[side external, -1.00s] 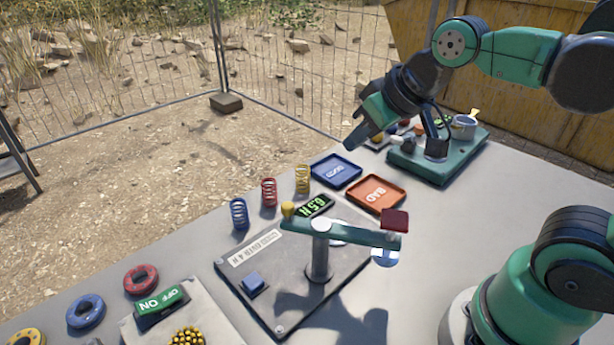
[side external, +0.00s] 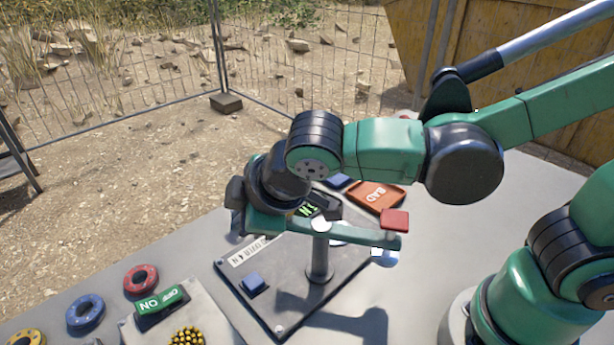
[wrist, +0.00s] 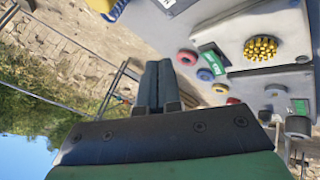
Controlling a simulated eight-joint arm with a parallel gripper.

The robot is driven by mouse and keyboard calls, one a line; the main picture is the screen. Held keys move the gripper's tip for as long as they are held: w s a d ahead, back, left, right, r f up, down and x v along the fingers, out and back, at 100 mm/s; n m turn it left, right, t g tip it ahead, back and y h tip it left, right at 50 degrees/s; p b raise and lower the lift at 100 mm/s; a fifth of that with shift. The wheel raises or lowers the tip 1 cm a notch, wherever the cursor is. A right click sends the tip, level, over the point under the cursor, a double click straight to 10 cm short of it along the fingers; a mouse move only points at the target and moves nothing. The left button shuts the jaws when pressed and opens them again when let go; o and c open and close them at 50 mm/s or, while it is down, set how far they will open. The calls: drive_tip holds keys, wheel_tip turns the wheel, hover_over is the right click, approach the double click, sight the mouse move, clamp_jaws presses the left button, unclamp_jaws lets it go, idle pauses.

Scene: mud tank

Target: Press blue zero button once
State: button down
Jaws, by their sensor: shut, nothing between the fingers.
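The blue button (side external: 252,284) is a small square block on the grey plate (side external: 285,318), left of the post, and nothing covers it in the side view. My gripper (side external: 237,195) is above and behind it, close to the left end of the green beam (side external: 350,234). In the wrist view its two dark fingers (wrist: 157,85) lie together with nothing between them, apart from the button. A green digital display (side external: 307,210) is partly hidden behind my wrist.
A green ON/OFF switch (side external: 161,299), red ring (side external: 140,279), blue ring (side external: 85,314) and yellow ring (side external: 27,337) are at the lower left. An orange BAD tray (side external: 377,196) is behind the beam.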

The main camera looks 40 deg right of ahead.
sight(256, 281)
drive_tip(key=shift+f, duration=0.3)
drive_tip(key=shift+f, duration=4.35)
drive_tip(key=shift+f, duration=0.15)
drive_tip(key=shift+f, duration=0.3)
drive_tip(key=shift+r, duration=0.15)
drive_tip(key=shift+r, duration=0.3)
drive_tip(key=shift+r, duration=2.5)
